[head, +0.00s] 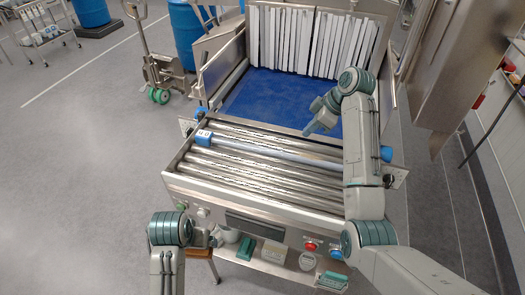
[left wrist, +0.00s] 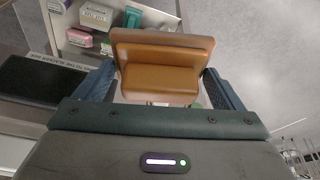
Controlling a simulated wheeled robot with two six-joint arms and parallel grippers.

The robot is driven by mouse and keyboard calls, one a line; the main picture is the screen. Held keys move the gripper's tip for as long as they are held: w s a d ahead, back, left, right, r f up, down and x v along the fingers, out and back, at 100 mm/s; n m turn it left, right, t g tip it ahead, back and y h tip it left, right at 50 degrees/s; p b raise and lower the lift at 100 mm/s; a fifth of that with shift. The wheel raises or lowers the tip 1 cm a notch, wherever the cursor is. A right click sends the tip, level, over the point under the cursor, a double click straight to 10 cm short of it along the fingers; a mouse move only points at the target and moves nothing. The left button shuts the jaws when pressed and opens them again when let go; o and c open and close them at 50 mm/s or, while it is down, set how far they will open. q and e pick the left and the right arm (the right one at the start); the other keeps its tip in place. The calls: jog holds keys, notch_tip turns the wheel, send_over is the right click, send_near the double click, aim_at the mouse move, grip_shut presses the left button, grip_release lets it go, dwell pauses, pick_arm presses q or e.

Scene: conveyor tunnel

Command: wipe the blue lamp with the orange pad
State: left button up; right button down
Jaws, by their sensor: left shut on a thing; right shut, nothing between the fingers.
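The blue lamp (head: 336,254) is a small round blue cap on the conveyor's front panel, right of a red one (head: 310,247). My left gripper (head: 214,238) is low at the panel's left end, well left of the blue lamp. It is shut on the orange pad (left wrist: 160,70), a brown-orange block between the fingers in the left wrist view. In the head view only a strip of the orange pad (head: 200,253) shows below the gripper. My right gripper (head: 310,130) is shut and empty above the far rollers, by the blue belt.
A ledge below the panel carries a green box (head: 246,248), a pale box (head: 273,252), a round tin (head: 307,262) and another green box (head: 333,280). A blue block (head: 203,137) sits at the rollers' (head: 250,172) left end. Open floor lies left.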

pick_arm(q)
jog(key=shift+d+f, duration=0.25)
jog(key=shift+f, duration=0.05)
jog(key=shift+s+d+f+b, duration=0.2)
jog(key=shift+d+f+b, duration=0.2)
jog(key=shift+f+b, duration=0.5)
jog(key=shift+w+a+f+b, duration=0.1)
jog(key=shift+a+f+b, duration=0.1)
jog(key=shift+f+b, duration=0.65)
pick_arm(e)
jog(key=f, duration=0.2)
jog(key=d+f, duration=0.1)
jog(key=f, duration=0.1)
jog(key=shift+s+d+f, duration=0.1)
jog(key=shift+s+f, duration=0.05)
pick_arm(q)
jog(key=shift+a+f+b, duration=0.2)
jog(key=shift+b, duration=0.25)
pick_arm(e)
jog(key=shift+a+f, duration=0.3)
jog(key=shift+f, duration=0.1)
pick_arm(q)
jog(key=shift+d+r, duration=0.15)
jog(key=shift+d, duration=0.1)
pick_arm(e)
jog(key=shift+d+r, duration=0.15)
jog(key=shift+d, duration=0.15)
